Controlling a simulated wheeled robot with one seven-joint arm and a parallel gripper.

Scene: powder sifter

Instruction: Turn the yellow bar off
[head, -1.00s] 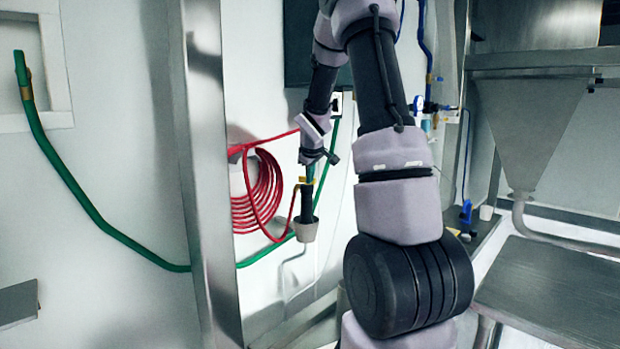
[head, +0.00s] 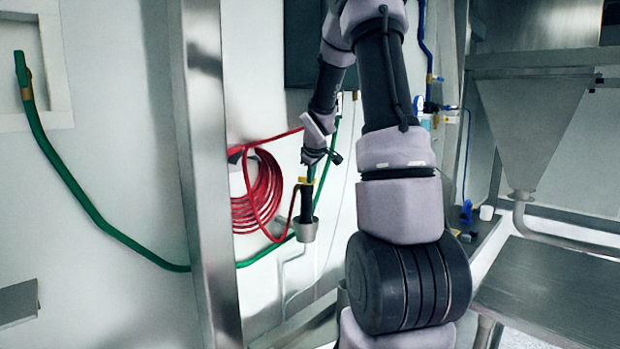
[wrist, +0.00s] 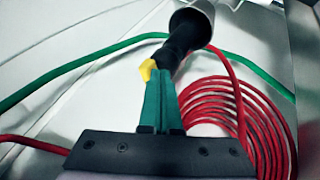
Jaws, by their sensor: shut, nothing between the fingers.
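The yellow bar (wrist: 147,69) shows in the wrist view as a small yellow piece at the base of a black handle-like part (wrist: 185,38). In the head view the yellow bar (head: 305,180) sits just above the black part, beside the red coil. My gripper (wrist: 160,82) has green fingers that are shut with nothing between them. Its tips are right beside the yellow bar; I cannot tell whether they touch. In the head view my gripper (head: 311,172) is small and partly hidden by my wrist.
A coiled red hose (head: 262,195) hangs on the wall close to the gripper. A green hose (head: 105,226) runs along the wall. A steel post (head: 207,180) stands to the left. A steel hopper (head: 530,125) and a steel table (head: 550,290) are at the right.

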